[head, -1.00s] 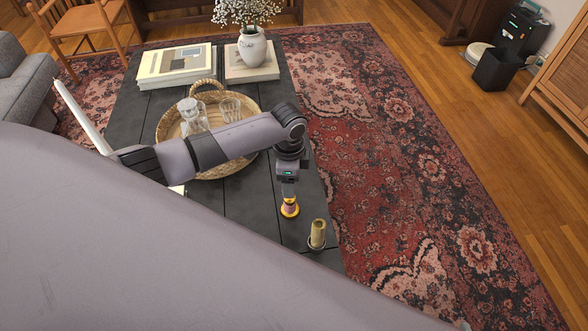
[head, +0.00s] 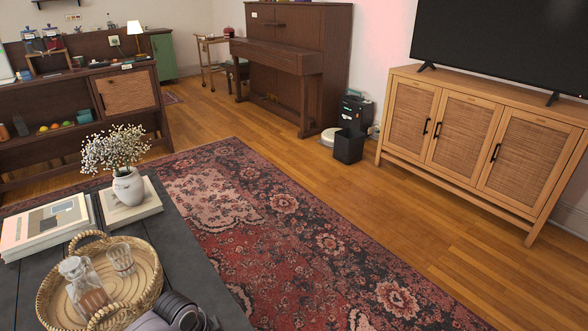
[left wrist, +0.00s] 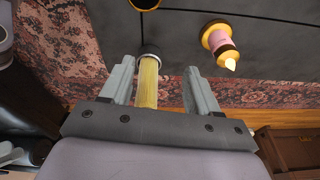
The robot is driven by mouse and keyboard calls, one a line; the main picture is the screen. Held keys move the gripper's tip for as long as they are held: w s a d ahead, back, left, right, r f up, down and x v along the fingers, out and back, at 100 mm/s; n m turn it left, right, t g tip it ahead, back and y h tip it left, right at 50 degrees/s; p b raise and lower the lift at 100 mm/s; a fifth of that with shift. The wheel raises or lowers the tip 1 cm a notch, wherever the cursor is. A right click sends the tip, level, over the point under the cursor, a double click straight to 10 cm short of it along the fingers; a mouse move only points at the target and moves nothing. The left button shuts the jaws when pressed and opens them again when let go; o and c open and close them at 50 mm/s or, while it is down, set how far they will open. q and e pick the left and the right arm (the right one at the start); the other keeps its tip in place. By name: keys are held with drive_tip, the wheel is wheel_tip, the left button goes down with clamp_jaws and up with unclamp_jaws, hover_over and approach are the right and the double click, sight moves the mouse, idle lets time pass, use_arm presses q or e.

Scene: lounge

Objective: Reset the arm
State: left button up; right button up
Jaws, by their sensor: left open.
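My left gripper (left wrist: 157,68) is open in the left wrist view, its two fingers apart. A yellow candle (left wrist: 148,82) with a dark band or holder shows in the gap between the fingers; I cannot tell whether it is between them or beyond them. A pink and gold candle-like piece (left wrist: 220,40) with a pale flame-shaped tip is right of the fingers, apart from them, by the dark table (left wrist: 275,50). In the head view only part of my arm shows at the bottom edge; neither gripper is in that view.
The dark coffee table (head: 205,285) holds a woven tray (head: 150,262) with a glass decanter (head: 83,283) and a tumbler (head: 121,258), books (head: 45,228) and a flower vase (head: 128,187). Beyond are a rug (head: 290,245), open wood floor, a piano (head: 295,60) and a cabinet (head: 470,135).

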use_arm(q)
drive_tip(key=s+d+r+n+t+h+p, duration=0.1)
drive_tip(key=s+d+n+t+h+p, duration=0.1)
drive_tip(key=s+d, duration=0.3)
drive_tip(key=s+a+r+n+t+y+p, duration=0.1)
drive_tip(key=s+a+r+n+t+p, duration=0.4)
drive_tip(key=s+r, duration=0.5)
drive_tip(key=a+n+t, duration=0.2)
drive_tip(key=shift+s+a+n+y, duration=0.2)
drive_tip(key=shift+a+n+y, duration=0.1)
drive_tip(key=shift+f, duration=0.1)
